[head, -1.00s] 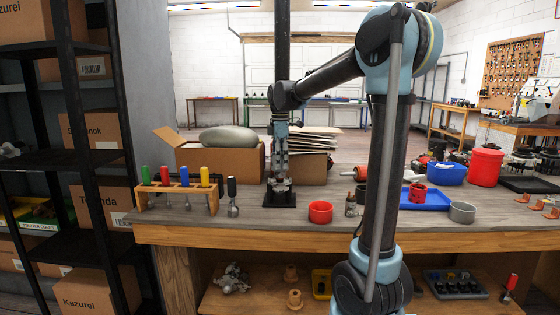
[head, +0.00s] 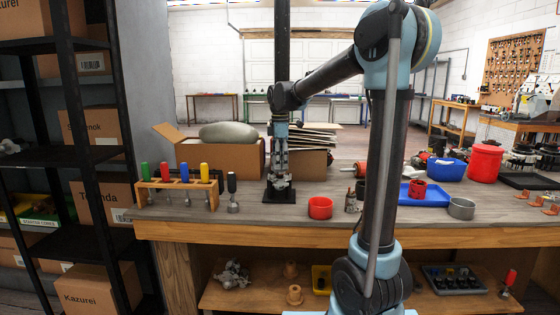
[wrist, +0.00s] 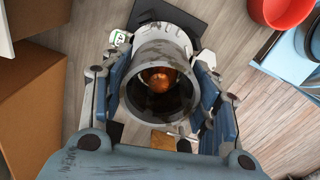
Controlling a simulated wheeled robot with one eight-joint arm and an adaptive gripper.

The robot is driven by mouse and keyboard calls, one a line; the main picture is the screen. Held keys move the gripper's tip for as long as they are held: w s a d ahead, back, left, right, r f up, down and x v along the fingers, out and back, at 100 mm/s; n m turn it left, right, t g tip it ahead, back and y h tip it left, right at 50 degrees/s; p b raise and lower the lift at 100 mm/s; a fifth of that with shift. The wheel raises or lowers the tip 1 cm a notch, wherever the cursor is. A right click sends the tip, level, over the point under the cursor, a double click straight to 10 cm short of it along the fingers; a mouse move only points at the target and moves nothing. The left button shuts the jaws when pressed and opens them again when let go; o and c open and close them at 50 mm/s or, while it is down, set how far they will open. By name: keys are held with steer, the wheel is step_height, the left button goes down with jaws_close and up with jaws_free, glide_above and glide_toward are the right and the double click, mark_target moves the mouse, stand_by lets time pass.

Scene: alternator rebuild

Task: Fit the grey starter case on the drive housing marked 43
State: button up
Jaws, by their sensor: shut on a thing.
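The grey starter case (wrist: 158,104) is an open tube between the fingers of my gripper (wrist: 160,92) in the wrist view. A copper-coloured round part shows inside the tube. Just beyond the case is the pale grey drive housing (wrist: 176,37), on a black plate (wrist: 187,14). In the head view my gripper (head: 279,165) points down over the housing (head: 279,183). I cannot tell whether the case is seated or just above it.
A red ring (head: 320,208) stands right of the black plate. A screwdriver rack (head: 178,187) and an open carton (head: 216,162) are to the left. A blue tray (head: 410,200), a grey cup (head: 461,208) and a red tub (head: 486,164) are to the right.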

mark_target(279, 183)
steer(key=shift+f, duration=0.75)
steer(key=shift+f, duration=0.7)
steer(key=shift+f, duration=0.3)
stand_by(0.8)
steer(key=o, duration=1.8)
steer(key=shift+c, duration=0.2)
